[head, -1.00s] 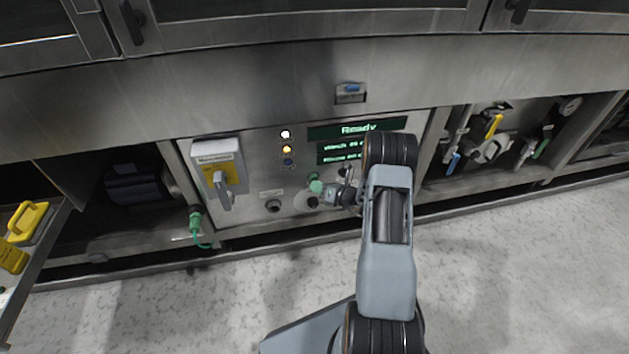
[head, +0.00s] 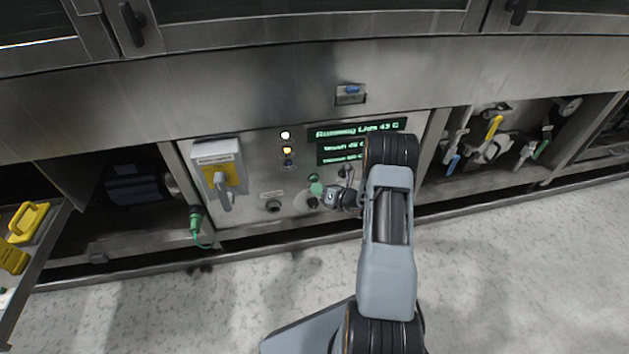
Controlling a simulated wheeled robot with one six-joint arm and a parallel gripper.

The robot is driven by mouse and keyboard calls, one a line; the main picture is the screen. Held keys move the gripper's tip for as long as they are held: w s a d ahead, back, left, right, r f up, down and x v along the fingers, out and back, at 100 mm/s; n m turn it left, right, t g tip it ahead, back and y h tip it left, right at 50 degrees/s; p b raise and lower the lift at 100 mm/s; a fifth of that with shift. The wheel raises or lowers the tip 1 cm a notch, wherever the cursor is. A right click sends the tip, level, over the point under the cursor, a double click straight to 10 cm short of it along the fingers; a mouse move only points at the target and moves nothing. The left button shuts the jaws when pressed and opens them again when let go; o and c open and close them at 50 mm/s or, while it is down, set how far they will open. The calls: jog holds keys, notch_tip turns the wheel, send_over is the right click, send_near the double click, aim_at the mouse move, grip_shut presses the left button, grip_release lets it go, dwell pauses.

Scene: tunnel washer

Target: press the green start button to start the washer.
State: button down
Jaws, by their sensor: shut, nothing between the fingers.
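The green start button (head: 313,177) sits low on the washer's control panel, under the display (head: 358,131). The upper display line now starts with "Running" and ends in "43 C". My gripper (head: 318,189) is shut and empty, its pale green tips just below and against the button's lower edge in the picture. The tips cover part of that spot, so I cannot tell whether they touch the button. My arm comes in from the lower right and hides the right part of the panel.
A grey switch box with a yellow plate and handle (head: 224,180) is left of the panel. White and amber lamps (head: 287,150) are above the button. Valves and pipes (head: 490,135) fill the bay at right. A drawer with yellow items (head: 28,222) stands at far left.

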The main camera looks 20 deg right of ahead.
jog(key=shift+s+a, duration=0.1)
jog(key=shift+s, duration=0.3)
jog(key=shift+s+a+p, duration=0.25)
jog(key=shift+s+p, duration=0.2)
jog(key=shift+s, duration=0.8)
jog(key=shift+s+a+p, duration=0.25)
jog(key=shift+s+p, duration=0.15)
jog(key=shift+s, duration=0.8)
jog(key=shift+r, duration=0.1)
